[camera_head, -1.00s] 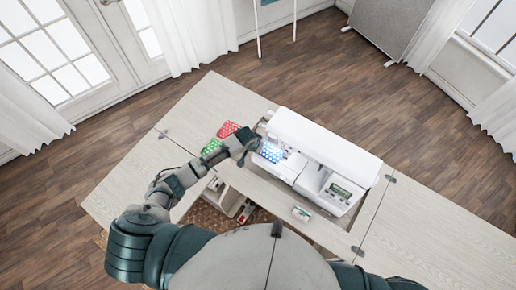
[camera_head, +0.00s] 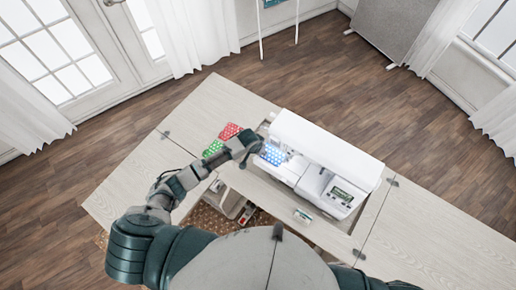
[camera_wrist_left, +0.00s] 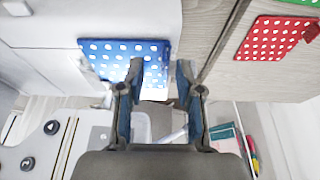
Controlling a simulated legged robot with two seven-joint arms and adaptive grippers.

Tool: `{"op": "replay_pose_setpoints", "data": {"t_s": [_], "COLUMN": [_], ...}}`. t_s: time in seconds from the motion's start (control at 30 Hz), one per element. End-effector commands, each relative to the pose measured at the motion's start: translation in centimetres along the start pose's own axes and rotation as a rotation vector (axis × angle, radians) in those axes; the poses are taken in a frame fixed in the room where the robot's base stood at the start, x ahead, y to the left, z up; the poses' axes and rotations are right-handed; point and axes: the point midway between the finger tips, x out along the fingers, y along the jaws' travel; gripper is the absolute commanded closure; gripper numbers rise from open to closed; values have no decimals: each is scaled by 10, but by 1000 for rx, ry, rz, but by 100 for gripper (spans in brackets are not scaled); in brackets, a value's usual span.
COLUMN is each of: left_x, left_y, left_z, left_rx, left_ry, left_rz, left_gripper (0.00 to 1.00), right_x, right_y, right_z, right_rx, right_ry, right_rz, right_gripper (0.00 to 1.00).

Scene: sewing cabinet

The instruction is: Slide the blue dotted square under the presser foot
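The blue dotted square (camera_head: 272,154) lies flat at the left end of the white sewing machine (camera_head: 325,150), by the needle area. In the left wrist view the blue square (camera_wrist_left: 105,52) has white dots, and one finger overlaps its right part. My left gripper (camera_head: 257,146) is above the square's left edge. In the wrist view its fingers (camera_wrist_left: 160,68) are apart, with nothing seen held between them. Whether they touch the square is unclear. The presser foot cannot be made out. My right gripper is out of view.
A red dotted square (camera_head: 231,131) and a green dotted square (camera_head: 212,148) lie left of the machine on the pale wooden cabinet top (camera_head: 215,95). An open cabinet space (camera_head: 212,215) is below my left arm.

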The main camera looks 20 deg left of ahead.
Motion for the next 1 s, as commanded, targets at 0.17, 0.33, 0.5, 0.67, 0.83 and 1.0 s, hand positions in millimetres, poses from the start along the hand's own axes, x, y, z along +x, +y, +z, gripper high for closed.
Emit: {"op": "replay_pose_setpoints", "data": {"t_s": [0.17, 0.33, 0.5, 0.67, 0.83, 1.0], "left_x": [-34, -73, -100, -110, -112, -112], "left_y": [0, -1, -1, 0, 0, 0], "left_z": [-1, -1, -1, 0, 0, 0], "left_rx": [1, 1, 1, 0, 0, 0], "left_ry": [4, 4, 3, 1, 1, 1], "left_rz": [0, -1, 0, 0, 0, 0], "left_gripper": [65, 65, 65, 65, 65, 65], "right_x": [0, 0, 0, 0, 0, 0], "right_y": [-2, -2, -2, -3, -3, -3], "right_z": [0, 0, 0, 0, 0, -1], "right_rx": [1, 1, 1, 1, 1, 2], "right_ry": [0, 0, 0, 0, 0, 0], "right_rz": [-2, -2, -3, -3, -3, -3], "right_gripper": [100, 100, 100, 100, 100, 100]}}
